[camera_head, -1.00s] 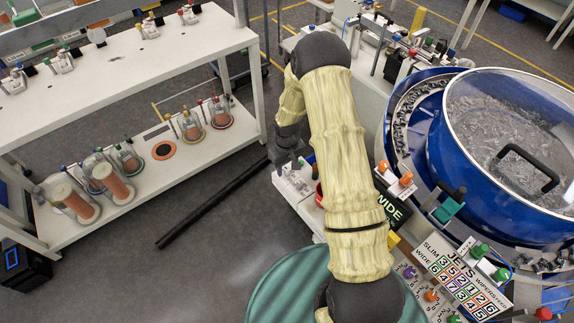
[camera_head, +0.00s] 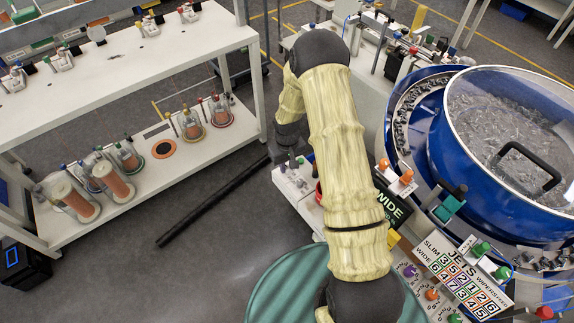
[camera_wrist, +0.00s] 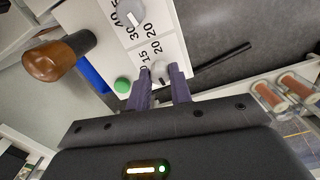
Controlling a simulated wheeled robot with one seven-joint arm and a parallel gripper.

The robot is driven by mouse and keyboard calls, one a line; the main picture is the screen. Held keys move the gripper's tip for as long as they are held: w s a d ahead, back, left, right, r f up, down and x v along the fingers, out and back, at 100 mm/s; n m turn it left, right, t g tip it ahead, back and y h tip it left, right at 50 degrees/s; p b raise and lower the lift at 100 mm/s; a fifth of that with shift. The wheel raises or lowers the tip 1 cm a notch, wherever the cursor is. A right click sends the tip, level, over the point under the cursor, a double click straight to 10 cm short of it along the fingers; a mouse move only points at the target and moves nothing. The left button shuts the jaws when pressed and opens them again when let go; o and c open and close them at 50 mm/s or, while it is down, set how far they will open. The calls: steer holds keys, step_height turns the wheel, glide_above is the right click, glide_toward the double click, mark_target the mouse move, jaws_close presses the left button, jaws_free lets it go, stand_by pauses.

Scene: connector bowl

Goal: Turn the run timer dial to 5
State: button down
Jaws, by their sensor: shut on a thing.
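In the wrist view, the two dark purple fingers of my gripper (camera_wrist: 160,87) close around a small pale round dial (camera_wrist: 160,69) on a white panel (camera_wrist: 172,48). Numbers such as 15 and 20 are printed beside this dial. A second grey dial (camera_wrist: 131,16) sits further up the panel, with 40, 30 and 20 near it. I cannot read a name on either dial, and the held dial's pointer is hidden. In the head view, my gripper shows only partly behind my arm, over the white panel (camera_head: 287,181).
A green button (camera_wrist: 122,85) and a brown rounded handle (camera_wrist: 58,61) stand close to the left of my fingers. In the head view, the blue bowl feeder (camera_head: 440,150) is right of my arm. A white shelf (camera_head: 110,85) with spools stands at left.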

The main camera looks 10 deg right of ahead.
mark_target(287, 167)
steer(key=m+b, duration=0.2)
steer(key=m, duration=0.2)
steer(key=shift+a, duration=0.1)
steer(key=m+b, duration=0.1)
steer(key=m, duration=0.4)
steer(key=shift+w+b, duration=0.1)
steer(key=shift+b, duration=0.25)
steer(key=shift+r, duration=0.1)
steer(key=c, duration=1.3)
jaws_free()
steer(key=shift+o, duration=0.2)
step_height(287, 167, up, 17)
steer(key=b, duration=0.2)
steer(key=shift+r, duration=0.15)
